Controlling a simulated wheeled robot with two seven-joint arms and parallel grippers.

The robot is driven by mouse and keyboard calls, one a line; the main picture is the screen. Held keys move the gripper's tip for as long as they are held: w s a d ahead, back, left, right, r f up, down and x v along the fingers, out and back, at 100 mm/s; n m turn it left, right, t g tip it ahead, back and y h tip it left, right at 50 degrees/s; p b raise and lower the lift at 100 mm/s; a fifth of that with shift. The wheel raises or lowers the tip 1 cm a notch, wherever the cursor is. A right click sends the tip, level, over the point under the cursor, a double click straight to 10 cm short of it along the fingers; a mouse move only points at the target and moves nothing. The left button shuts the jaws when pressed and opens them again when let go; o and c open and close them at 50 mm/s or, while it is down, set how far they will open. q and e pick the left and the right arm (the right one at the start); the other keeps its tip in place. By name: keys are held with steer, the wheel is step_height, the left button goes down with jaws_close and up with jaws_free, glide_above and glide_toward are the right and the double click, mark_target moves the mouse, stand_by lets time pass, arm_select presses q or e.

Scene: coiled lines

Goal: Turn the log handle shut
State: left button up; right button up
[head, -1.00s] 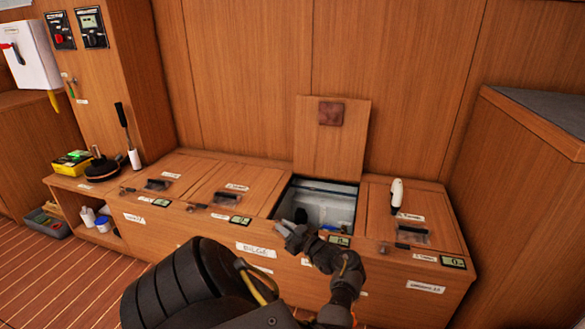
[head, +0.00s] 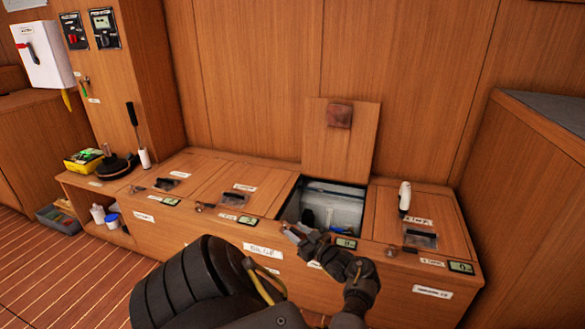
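The log handle is not something I can make out for certain. The open hatch (head: 291,211) in the low wooden locker shows a pale inside with a dark upright part (head: 308,218) and a small blue part (head: 330,216), both too small to identify. Its lid (head: 330,145) leans upright against the wall behind. My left gripper (head: 291,231) is at the front edge of this hatch, and its wrist hides part of the locker front. Its fingers are too small and dark to tell whether they are open or shut. My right gripper is not in view.
Closed lids with small latches lie on both sides of the hatch. A white-handled tool (head: 404,196) stands on the right lid (head: 438,212). A black plunger-like tool (head: 117,166) and a yellow box (head: 83,160) sit at the left end. A tall wooden cabinet (head: 535,190) bounds the right.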

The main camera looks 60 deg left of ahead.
arm_select(q)
steer(key=v, duration=0.8)
steer(key=shift+p, duration=0.45)
steer(key=shift+c, duration=0.4)
